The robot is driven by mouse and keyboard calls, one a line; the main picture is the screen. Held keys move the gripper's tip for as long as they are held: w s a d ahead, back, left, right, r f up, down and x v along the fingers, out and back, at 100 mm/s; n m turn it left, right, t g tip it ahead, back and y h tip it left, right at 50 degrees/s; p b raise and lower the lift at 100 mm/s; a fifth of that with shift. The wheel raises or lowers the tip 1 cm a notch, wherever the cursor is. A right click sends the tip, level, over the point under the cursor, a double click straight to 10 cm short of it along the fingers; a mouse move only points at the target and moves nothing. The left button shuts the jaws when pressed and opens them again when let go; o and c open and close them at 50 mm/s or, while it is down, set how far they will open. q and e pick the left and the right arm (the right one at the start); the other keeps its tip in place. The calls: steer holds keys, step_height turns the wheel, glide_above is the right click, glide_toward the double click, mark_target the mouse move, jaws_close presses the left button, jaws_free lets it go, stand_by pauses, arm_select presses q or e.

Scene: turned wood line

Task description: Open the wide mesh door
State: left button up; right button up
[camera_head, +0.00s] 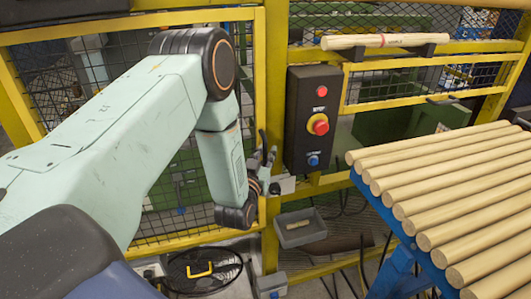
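The wide mesh door (190,17) is a yellow frame with dark wire mesh, filling the left half of the view. Its right edge stands close beside the yellow post, and it looks closed. My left arm comes in from the left in front of it and hides much of the mesh. My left gripper (267,150) is small and dark at the door's right edge, beside the post. Its fingertips point up; whether anything is between them is too small to tell. No door handle can be made out; the gripper may cover it. My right gripper is not in view.
A black control box (309,120) with red and blue buttons hangs right of the gripper. A grey tray (300,232) sits below it. Turned wood rods (450,175) lie on a blue stand (385,215) at right.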

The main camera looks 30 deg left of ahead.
arm_select(q)
steer(key=shift+a, duration=0.25)
jaws_close()
steer(key=shift+d, duration=0.15)
steer(key=shift+f, duration=0.1)
